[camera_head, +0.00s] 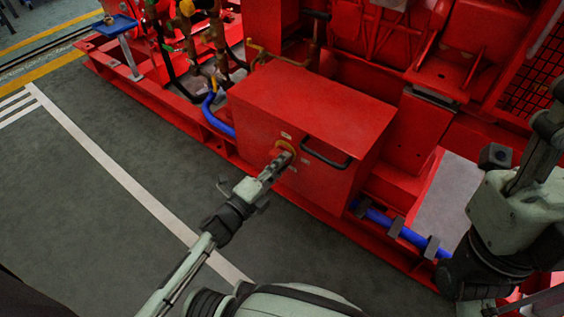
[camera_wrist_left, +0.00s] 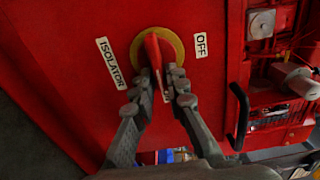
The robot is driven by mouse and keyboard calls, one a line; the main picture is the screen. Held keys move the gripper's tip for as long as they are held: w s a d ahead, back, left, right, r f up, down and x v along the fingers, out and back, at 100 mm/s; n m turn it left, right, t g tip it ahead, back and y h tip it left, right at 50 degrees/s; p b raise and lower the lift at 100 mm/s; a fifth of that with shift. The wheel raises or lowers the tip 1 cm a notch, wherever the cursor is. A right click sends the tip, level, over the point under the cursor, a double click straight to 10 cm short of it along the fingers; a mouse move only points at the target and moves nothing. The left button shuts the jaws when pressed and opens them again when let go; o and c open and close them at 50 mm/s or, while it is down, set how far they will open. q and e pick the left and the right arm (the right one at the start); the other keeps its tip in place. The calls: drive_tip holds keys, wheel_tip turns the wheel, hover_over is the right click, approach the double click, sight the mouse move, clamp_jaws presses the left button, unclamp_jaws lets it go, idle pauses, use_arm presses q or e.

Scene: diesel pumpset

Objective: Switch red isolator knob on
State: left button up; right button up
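The red isolator knob (camera_wrist_left: 152,47) sits on a round yellow plate on the front of a red box (camera_head: 303,108). In the left wrist view its handle runs nearly up and down, with an ISOLATOR label (camera_wrist_left: 110,63) to the left and an OFF label (camera_wrist_left: 201,45) to the upper right. My left gripper (camera_wrist_left: 161,78) has one finger on each side of the handle's lower part and looks closed on it. In the head view my left gripper (camera_head: 284,161) reaches the yellow plate and hides most of the knob. My right gripper does not show clearly.
A black bar handle (camera_head: 325,156) stands out from the box right of the knob. Blue pipes run low on both sides. A small blue tray (camera_head: 115,25) stands at the upper left. The dark green floor (camera_head: 85,190) left of the box is clear.

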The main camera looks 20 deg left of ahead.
use_arm(q)
drive_tip(key=shift+o, duration=1.4)
drive_tip(key=v, duration=1.2)
